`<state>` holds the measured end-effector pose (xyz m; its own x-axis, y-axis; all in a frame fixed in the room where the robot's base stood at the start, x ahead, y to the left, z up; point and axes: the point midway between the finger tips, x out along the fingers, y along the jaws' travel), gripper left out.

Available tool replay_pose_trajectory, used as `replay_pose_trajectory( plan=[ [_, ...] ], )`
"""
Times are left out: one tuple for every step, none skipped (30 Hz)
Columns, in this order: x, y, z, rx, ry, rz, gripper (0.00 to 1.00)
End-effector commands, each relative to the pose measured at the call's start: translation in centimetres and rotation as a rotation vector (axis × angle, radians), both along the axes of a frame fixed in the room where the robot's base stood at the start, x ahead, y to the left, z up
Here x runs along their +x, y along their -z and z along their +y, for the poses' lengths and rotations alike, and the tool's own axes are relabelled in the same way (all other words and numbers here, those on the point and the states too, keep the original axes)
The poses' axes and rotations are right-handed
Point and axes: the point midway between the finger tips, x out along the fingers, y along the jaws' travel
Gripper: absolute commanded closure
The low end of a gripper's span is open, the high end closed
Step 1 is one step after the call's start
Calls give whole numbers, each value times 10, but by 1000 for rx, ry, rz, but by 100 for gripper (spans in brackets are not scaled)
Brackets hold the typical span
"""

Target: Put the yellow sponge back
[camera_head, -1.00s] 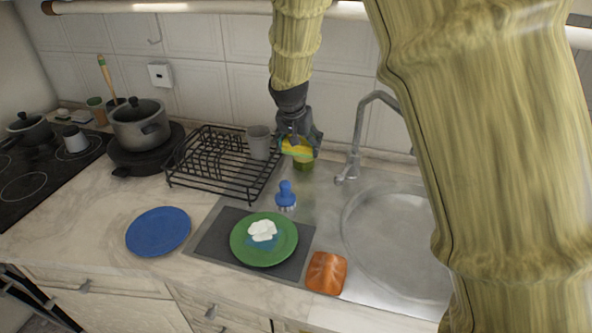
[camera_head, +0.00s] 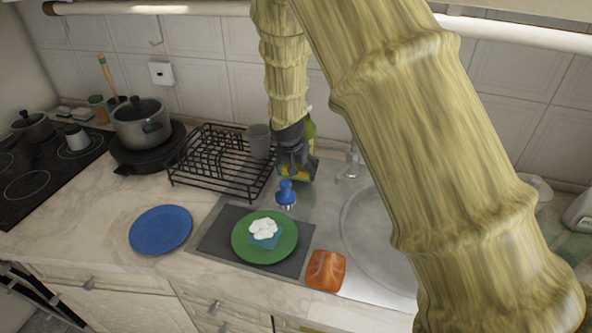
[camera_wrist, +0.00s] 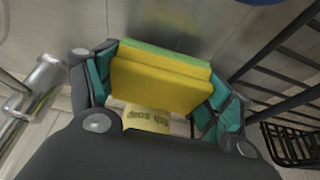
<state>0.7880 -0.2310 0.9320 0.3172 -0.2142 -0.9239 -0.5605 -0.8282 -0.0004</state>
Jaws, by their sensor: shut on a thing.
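The yellow sponge (camera_wrist: 160,82) with a green layer is held between the teal fingertips of my gripper (camera_wrist: 158,90) in the wrist view. In the head view my gripper (camera_head: 296,172) hangs above the counter between the dish rack and the sink, and mostly hides the sponge. A green bottle (camera_head: 310,130) stands behind my gripper. A pale yellow item with printed lettering (camera_wrist: 147,117) shows just beyond the sponge in the wrist view.
A black dish rack (camera_head: 215,165) with a grey cup (camera_head: 259,141) is left of my gripper. A blue brush (camera_head: 286,194), green plate (camera_head: 285,245) and orange cloth-like item (camera_head: 325,270) are in front. The faucet (camera_head: 350,163) and sink (camera_head: 352,235) lie right.

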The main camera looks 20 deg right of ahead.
Motion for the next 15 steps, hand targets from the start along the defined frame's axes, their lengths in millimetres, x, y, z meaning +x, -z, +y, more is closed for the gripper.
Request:
replay_pose_trajectory(
  plan=[
    [-1, 7, 0, -2, -2, 5, 47],
    [0, 8, 0, -1, -2, 3, 47],
    [2, 6, 1, -1, -1, 2, 47],
    [2, 7, 1, -1, -1, 1, 47],
    [3, 8, 1, -1, -2, 0, 47],
    [4, 10, 1, 0, -1, 0, 47],
    [4, 10, 2, 0, -1, 0, 47],
    [4, 11, 2, -1, -1, -1, 47],
    [4, 12, 2, -1, -1, -1, 47],
    [4, 12, 1, -1, -1, -1, 47],
    [4, 12, 1, 0, -1, 0, 47],
    [4, 12, 1, 0, -1, 0, 47],
    [4, 12, 1, 0, -1, 0, 47],
    [4, 12, 1, 0, -1, 0, 47],
    [4, 13, 1, 0, -1, 0, 47]
  ],
)
